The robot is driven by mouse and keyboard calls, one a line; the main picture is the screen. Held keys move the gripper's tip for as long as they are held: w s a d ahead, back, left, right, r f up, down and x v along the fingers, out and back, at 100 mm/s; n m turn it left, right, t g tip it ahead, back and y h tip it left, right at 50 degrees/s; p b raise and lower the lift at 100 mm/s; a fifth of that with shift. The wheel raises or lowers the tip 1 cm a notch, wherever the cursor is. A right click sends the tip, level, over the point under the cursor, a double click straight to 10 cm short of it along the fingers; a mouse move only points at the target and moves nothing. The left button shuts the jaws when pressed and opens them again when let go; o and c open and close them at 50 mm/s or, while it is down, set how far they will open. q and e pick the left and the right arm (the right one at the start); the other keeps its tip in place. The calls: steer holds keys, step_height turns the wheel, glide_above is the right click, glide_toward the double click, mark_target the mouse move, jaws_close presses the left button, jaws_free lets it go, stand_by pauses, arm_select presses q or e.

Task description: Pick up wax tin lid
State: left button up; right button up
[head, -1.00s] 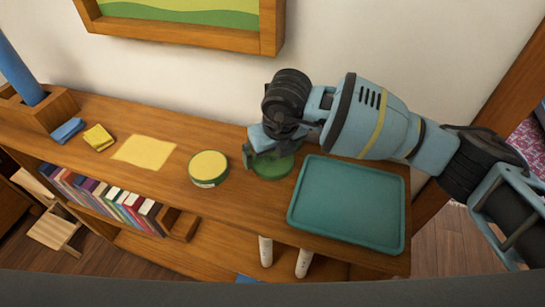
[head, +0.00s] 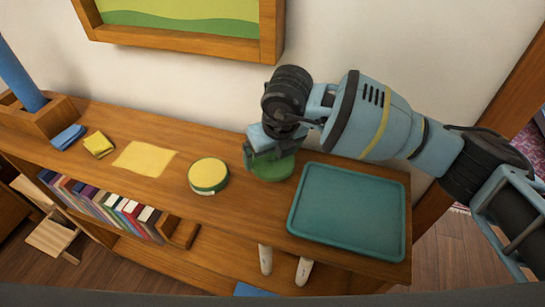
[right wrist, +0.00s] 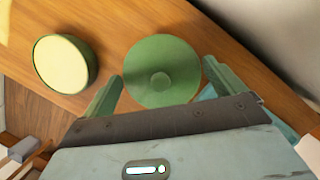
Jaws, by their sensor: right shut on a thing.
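The wax tin lid (head: 276,170) is a round green disc with a small knob in the middle. In the right wrist view the lid (right wrist: 160,72) lies between the two fingers. My right gripper (head: 268,160) reaches down from above and is shut on the lid at the right part of the shelf top. I cannot tell whether the lid is clear of the wood. The wax tin (head: 208,174), round and green with a yellow top, stands left of the lid; it also shows in the right wrist view (right wrist: 65,62). My left gripper is not in view.
A teal tray (head: 347,212) lies just right of the lid. A yellow sheet (head: 145,158), a yellow cloth (head: 99,145), a blue cloth (head: 68,137) and a wooden box (head: 38,118) are to the left. The wall with a framed picture (head: 190,22) rises behind.

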steer(key=shift+r, duration=0.8)
steer(key=s+a, duration=0.3)
steer(key=a, duration=0.1)
steer(key=s+a+r, duration=0.1)
steer(key=s+a, duration=0.3)
steer(key=s+a+b, duration=0.1)
steer(key=s+a, duration=0.2)
steer(key=a, duration=0.1)
steer(key=shift+s+r, duration=0.15)
steer(key=shift+s, duration=0.2)
